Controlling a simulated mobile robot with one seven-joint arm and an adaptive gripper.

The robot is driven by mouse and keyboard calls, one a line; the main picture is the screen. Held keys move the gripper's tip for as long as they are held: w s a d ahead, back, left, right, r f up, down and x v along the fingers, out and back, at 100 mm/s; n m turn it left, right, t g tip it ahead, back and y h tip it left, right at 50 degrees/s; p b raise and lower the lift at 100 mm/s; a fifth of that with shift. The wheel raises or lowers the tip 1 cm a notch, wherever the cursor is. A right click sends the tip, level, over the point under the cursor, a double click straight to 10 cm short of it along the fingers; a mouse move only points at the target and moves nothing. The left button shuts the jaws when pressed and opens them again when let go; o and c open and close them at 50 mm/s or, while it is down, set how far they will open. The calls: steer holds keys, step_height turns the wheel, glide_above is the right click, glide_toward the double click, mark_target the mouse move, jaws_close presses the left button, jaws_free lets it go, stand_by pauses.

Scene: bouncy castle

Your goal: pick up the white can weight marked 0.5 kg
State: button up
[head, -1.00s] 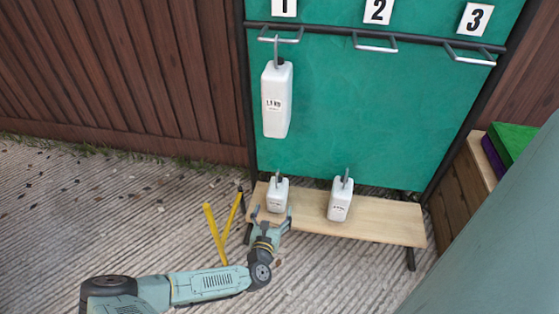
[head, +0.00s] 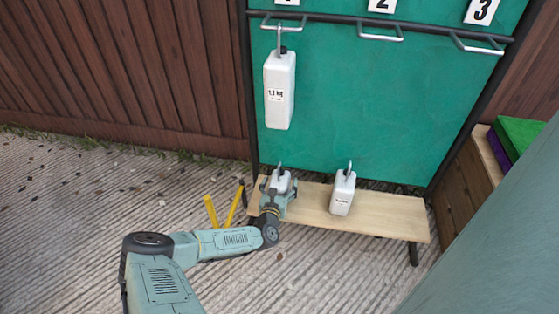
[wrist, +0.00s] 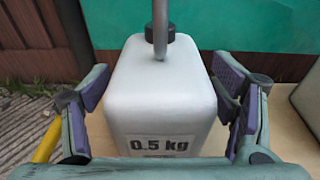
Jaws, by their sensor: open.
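The white can weight marked 0.5 kg (wrist: 160,95) stands upright on the wooden bench, with a black cap and a metal hook on top. In the head view the can (head: 281,181) is at the bench's left end, its lower part hidden by my gripper (head: 278,192). In the wrist view my gripper (wrist: 163,95) is open, with one padded finger on each side of the can. Gaps show between both pads and the can's sides, so it is not clamped.
The wooden bench (head: 390,218) also holds a second white can (head: 343,193) to the right. A larger white can (head: 280,90) hangs from the left hook of the green board (head: 380,110). A yellow stand (head: 211,210) is just left of my gripper.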

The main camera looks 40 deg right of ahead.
steer(key=shift+c, duration=0.4)
steer(key=c, duration=1.6)
